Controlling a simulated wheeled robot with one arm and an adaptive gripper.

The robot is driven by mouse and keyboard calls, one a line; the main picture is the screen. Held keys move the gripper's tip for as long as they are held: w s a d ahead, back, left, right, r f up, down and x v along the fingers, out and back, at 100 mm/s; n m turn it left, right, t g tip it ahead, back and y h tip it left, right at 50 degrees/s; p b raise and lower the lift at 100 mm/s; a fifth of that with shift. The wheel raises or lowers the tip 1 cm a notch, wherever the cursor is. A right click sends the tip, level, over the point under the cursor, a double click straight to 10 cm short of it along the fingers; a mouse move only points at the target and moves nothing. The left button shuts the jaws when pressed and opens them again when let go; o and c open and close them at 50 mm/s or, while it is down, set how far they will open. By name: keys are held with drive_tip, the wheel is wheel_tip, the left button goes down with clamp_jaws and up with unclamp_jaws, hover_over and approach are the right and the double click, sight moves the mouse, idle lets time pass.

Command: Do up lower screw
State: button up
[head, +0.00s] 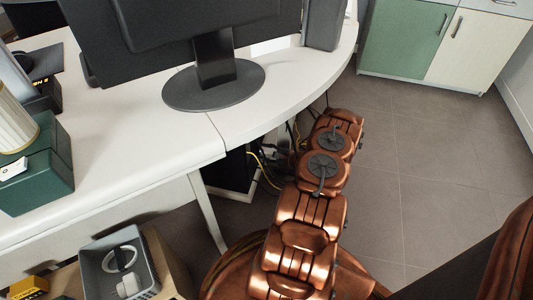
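No screw can be made out in the head view. My copper-coloured arm reaches from the bottom centre up to the curved edge of the white desk (140,120). My gripper cannot be made out; the far end of the arm shows only as copper links beside the desk edge. Under the desk a dark box-like unit with a pale edge (232,178) stands behind the arm, partly hidden by the desk top. Yellow and dark cables (266,172) hang next to it, partly behind the arm.
A monitor (213,68) stands on the desk, with a dark green box (38,172) at left. A grey bin (103,272) with white items is at lower left, near a yellow box (28,288). A green-and-white cabinet (405,38) stands at back right. The tiled floor (430,150) at right is clear.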

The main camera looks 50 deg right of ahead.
clamp_jaws()
idle(0.3)
drive_tip(key=shift+w+r, duration=0.1)
drive_tip(key=shift+w+d+r+p, duration=0.1)
drive_tip(key=shift+p, duration=0.6)
drive_tip(key=shift+s+d+m+y, duration=0.1)
drive_tip(key=shift+s+m+y, duration=0.15)
drive_tip(key=shift+m, duration=0.35)
unclamp_jaws()
